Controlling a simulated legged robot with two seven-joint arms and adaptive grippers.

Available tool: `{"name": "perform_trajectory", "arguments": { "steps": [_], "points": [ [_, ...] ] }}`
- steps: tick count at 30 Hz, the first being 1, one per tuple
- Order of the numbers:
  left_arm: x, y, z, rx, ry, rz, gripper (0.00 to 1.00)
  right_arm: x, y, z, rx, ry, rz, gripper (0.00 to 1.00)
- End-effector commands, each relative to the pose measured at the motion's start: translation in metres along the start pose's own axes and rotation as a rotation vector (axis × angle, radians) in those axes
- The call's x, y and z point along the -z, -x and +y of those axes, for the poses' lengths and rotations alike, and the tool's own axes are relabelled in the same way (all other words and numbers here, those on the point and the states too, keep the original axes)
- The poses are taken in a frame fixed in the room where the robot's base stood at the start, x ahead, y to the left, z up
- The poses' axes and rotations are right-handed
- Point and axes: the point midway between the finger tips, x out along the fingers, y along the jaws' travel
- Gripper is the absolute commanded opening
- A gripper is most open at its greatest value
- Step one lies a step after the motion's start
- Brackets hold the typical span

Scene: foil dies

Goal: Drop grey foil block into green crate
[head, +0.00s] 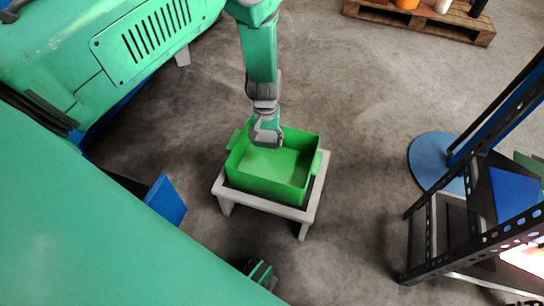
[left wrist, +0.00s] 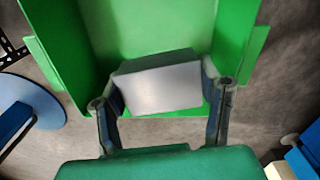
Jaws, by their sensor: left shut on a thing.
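The green crate (head: 265,186) is open at the top, and its inside looks empty in the head view. My left gripper (head: 266,137) is over the back part of the crate. In the left wrist view my left gripper (left wrist: 161,92) is shut on the grey foil block (left wrist: 160,90), with one finger at each side of it. The green crate (left wrist: 62,48) lies behind the block in that view. The block cannot be told apart from the fingers in the head view.
The crate stands on a low pale stand (head: 262,205) on the concrete floor. A dark metal rack (head: 432,240) and a round blue base (head: 432,160) are at the right. A wooden pallet (head: 425,20) with objects is at the back. Floor between stand and rack is clear.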

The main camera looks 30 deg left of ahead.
Motion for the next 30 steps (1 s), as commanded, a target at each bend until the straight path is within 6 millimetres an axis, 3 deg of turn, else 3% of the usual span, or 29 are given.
{"name": "perform_trajectory", "arguments": {
  "steps": [6, 7, 8, 9, 16, 20, 30],
  "points": [
    [-0.001, 0.003, 0.003, 0.004, -0.002, 0.003, 0.44, 0.0, 0.001, 0.001, -0.001, -0.002, 0.001, 0.0],
    [-0.001, 0.002, 0.003, 0.003, -0.002, 0.003, 0.69, 0.0, 0.001, 0.001, -0.001, -0.002, 0.0, 0.0],
    [0.0, 0.002, 0.002, 0.002, -0.002, 0.002, 0.8, 0.0, 0.001, 0.001, -0.001, -0.002, 0.0, 0.0],
    [0.0, 0.001, 0.001, 0.0, -0.002, 0.001, 0.83, 0.0, 0.001, 0.001, -0.001, -0.002, 0.0, 0.0],
    [0.001, 0.0, -0.001, -0.004, -0.001, -0.001, 0.83, 0.0, 0.001, 0.001, -0.001, -0.001, 0.0, 0.0],
    [0.001, 0.009, 0.001, -0.002, -0.001, 0.002, 0.83, -0.001, 0.002, 0.0, -0.002, -0.001, 0.003, 0.0],
    [0.001, 0.078, 0.004, 0.002, -0.002, 0.006, 0.83, -0.001, 0.001, 0.001, 0.001, -0.002, 0.003, 0.0]
  ]
}}
